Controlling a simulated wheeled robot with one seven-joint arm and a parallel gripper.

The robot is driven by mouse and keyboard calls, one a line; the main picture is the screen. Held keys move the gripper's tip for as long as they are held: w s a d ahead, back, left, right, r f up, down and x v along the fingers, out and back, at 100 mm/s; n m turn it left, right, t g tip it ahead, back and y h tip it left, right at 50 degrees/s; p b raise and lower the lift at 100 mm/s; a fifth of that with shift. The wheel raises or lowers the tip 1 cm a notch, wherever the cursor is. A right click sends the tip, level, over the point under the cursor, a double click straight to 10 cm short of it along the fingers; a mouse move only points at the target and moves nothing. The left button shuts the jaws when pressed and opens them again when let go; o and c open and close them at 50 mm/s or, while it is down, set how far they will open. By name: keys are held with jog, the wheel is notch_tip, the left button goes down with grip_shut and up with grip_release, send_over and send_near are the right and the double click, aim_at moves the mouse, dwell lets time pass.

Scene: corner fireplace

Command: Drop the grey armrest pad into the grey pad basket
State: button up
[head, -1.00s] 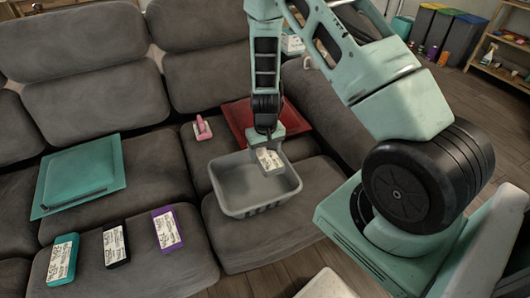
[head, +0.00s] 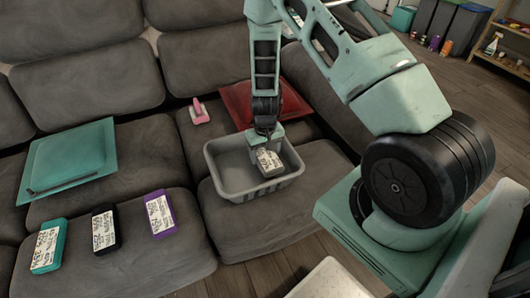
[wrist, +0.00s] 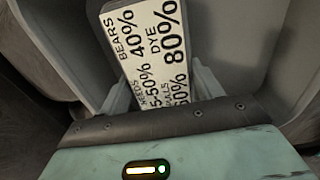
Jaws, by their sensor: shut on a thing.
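The grey armrest pad (head: 269,162), with a white printed label, is held in my gripper (head: 266,147). The grey pad basket (head: 225,183) stands on the sofa seat. In the head view the pad is within the outline of the basket's opening, right of its middle. In the wrist view the labelled pad (wrist: 152,40) sits between the fingers (wrist: 160,92), with the basket's grey walls (wrist: 235,40) around it. My gripper is shut on the pad. I cannot tell how far the pad is above the basket floor.
Teal (head: 49,246), black (head: 105,230) and purple (head: 160,214) labelled pads lie on the front left seats. A teal tray-like mat (head: 70,160) is farther back. A pink object (head: 199,112) and a red mat (head: 240,103) lie behind the basket.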

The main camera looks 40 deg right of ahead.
jog(key=o, duration=1.1)
jog(key=shift+c, duration=0.2)
notch_tip(320, 180, up, 18)
jog(key=p, duration=0.2)
jog(key=shift+f+p, duration=0.25)
jog(key=shift+p, duration=0.15)
jog(key=shift+a, duration=0.1)
